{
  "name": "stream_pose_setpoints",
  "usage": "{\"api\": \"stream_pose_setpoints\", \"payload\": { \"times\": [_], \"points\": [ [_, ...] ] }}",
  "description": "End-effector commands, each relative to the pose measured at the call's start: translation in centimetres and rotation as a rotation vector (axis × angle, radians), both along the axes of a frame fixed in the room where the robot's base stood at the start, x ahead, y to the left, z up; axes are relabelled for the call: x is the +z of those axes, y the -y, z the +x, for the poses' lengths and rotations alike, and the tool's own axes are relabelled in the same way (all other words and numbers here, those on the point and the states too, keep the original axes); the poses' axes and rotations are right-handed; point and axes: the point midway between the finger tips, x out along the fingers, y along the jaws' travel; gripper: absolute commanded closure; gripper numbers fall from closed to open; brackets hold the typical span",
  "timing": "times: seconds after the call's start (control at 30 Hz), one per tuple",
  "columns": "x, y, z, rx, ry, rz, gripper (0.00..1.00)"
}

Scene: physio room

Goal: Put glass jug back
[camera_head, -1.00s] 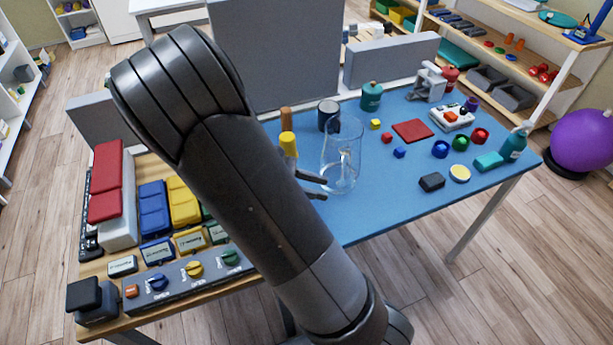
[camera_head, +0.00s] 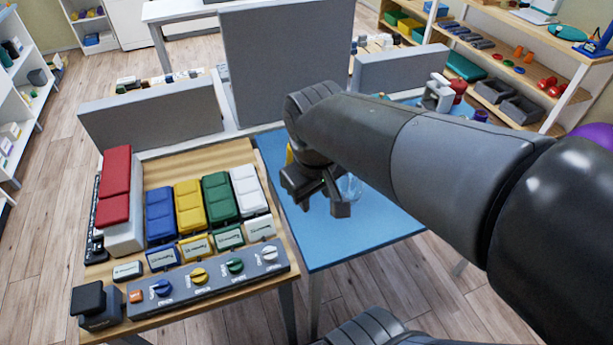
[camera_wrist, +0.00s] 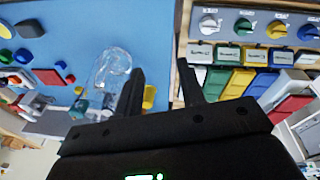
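The clear glass jug (camera_wrist: 108,72) stands on the blue tabletop in the wrist view, left of both fingers. In the head view only a small part of the jug (camera_head: 351,187) shows, just right of my gripper; my arm and gripper hide the rest. My gripper (camera_head: 325,205) is above the blue top near its left edge. In the wrist view my gripper (camera_wrist: 158,85) has its fingers well apart, with no object gripped. The jug is outside the fingers, close beside the left one; I cannot tell whether they touch.
A wooden board (camera_head: 160,200) with coloured blocks and a grey knob panel (camera_head: 205,283) lies left of the blue table (camera_head: 330,245). A yellow object (camera_wrist: 149,97) is near the fingers. Grey partitions (camera_head: 285,65) stand behind. Small coloured items lie beyond the jug.

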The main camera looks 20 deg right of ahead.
Motion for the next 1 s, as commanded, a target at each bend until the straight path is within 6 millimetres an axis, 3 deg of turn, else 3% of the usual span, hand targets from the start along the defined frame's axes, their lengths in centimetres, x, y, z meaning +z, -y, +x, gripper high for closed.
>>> {"api": "stream_pose_setpoints", "payload": {
  "times": [0.1,0.33,1.0],
  "points": [
    [2.1,-0.6,-1.1,-0.09,0.138,0.062,0.64],
    [4.4,-1.5,-2.4,-0.201,0.305,0.139,0.64],
    [4.8,-1.7,-2.7,-0.222,0.337,0.155,0.64]
  ]
}}
